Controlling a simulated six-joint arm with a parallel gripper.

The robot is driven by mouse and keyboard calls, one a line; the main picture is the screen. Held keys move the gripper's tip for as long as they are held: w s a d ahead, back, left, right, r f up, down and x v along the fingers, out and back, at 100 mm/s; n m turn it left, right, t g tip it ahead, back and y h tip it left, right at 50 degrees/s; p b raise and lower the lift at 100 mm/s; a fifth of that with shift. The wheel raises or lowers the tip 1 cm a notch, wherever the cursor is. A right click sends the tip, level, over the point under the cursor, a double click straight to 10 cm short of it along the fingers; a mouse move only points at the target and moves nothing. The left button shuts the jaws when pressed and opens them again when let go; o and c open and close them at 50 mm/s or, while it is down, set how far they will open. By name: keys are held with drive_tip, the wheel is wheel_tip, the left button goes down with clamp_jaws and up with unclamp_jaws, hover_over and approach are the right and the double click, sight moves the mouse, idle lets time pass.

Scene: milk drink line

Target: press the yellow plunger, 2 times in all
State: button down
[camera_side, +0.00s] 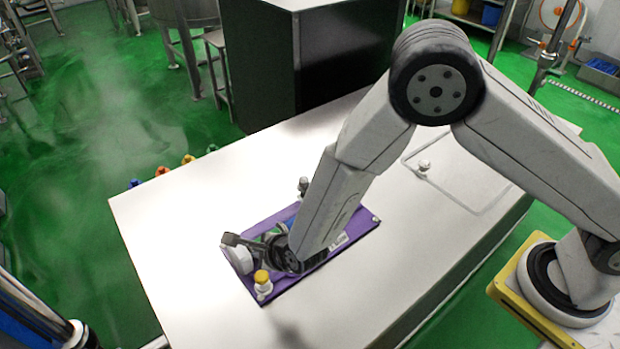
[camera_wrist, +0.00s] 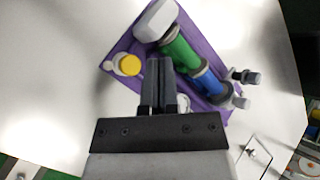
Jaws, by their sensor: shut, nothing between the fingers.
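The yellow plunger (camera_side: 262,277) has a round yellow cap on a white body and stands at the near left corner of a purple plate (camera_side: 290,291). In the wrist view its yellow cap (camera_wrist: 129,65) is left of my gripper (camera_wrist: 159,62), with a visible gap between them in the picture. My gripper's two dark fingers are together with nothing between them. In the side view the gripper is low over the plate, behind the plunger, and its fingertips are hard to make out. I cannot tell its exact height.
A green cylinder (camera_wrist: 182,52) and a blue cylinder (camera_wrist: 207,82) lie in line on the plate, with a white end block (camera_wrist: 156,19). Grey-topped fittings (camera_wrist: 246,77) stand at the plate's right. A black box (camera_side: 262,65) stands behind. The white table (camera_side: 170,225) is clear left of the plate.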

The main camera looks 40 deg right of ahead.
sight(261, 274)
drive_tip(key=shift+f, duration=3.25)
drive_tip(key=shift+f, duration=0.1)
drive_tip(key=shift+f, duration=0.35)
drive_tip(key=shift+f, duration=1.1)
idle(1.6)
drive_tip(key=shift+r, duration=1.5)
drive_tip(key=shift+r, duration=0.2)
